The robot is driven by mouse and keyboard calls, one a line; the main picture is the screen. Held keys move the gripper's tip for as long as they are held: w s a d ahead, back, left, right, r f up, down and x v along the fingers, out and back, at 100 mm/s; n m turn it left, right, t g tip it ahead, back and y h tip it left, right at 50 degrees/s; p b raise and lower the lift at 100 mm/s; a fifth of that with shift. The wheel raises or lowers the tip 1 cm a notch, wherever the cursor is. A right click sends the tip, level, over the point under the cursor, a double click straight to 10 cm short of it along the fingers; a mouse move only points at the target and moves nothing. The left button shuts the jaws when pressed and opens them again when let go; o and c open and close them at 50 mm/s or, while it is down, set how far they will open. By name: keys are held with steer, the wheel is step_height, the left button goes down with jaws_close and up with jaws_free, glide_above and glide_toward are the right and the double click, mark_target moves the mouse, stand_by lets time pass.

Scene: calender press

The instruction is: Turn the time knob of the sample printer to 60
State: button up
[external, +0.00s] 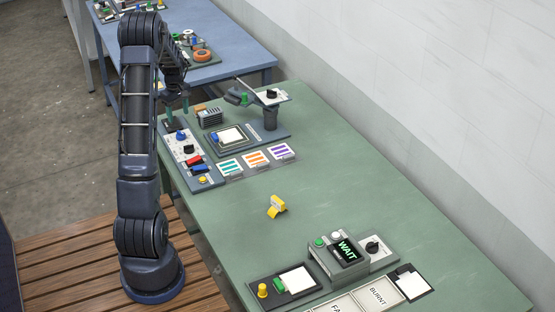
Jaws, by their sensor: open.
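The sample printer sits at the far end of the green table, with a flat bed (231,136) and a white control panel (172,137) along its left side. The panel carries a blue knob (181,135) and a black knob (188,149). Their labels and settings are too small to read, so I cannot tell which is the time knob. My gripper (177,113) points down with its green-tipped fingers apart, above the far end of the panel near the blue knob. It holds nothing that I can see. My arm stands in front of part of the table's left edge.
A raised head on a post (270,115) stands right of the bed. Red and blue buttons and several colour-striped cards (255,158) lie nearby. A yellow object (276,206) lies mid-table. The table's middle is mostly clear.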

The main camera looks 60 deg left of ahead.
mark_target(180, 132)
step_height(180, 132, down, 8)
steer(key=shift+f, duration=0.2)
stand_by(0.3)
steer(key=c, duration=1)
